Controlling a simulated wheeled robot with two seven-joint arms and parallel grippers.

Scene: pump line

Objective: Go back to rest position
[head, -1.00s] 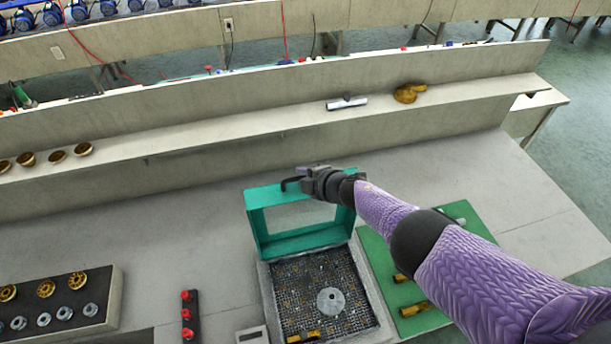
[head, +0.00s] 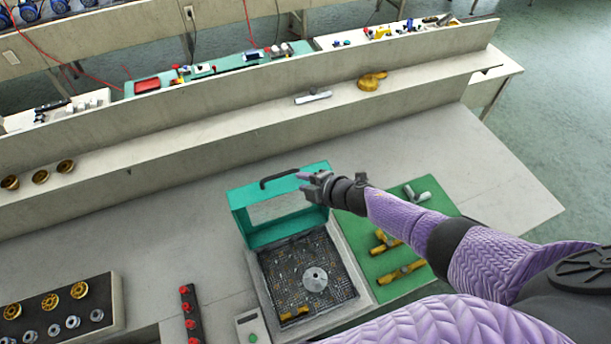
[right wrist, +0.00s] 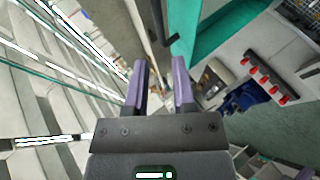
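A teal lid (head: 236,200) stands raised at the back of a machine with a dark mesh basket (head: 330,268). The lid has a black bar handle (head: 275,179) at its top edge, also seen in the right wrist view (right wrist: 158,22). My right gripper (head: 302,176) is beside the right end of this handle. In the right wrist view its two purple fingers (right wrist: 160,85) are apart with nothing between them, and the handle lies beyond the tips. My left gripper is not in view.
The basket holds a grey disc (head: 315,280) and a brass piece (head: 294,313). A green mat (head: 372,262) with brass and grey fittings lies to the right. A ledge (head: 230,120) runs behind. A dark tray of rings (head: 95,290) and a red-knobbed strip (head: 190,318) are left.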

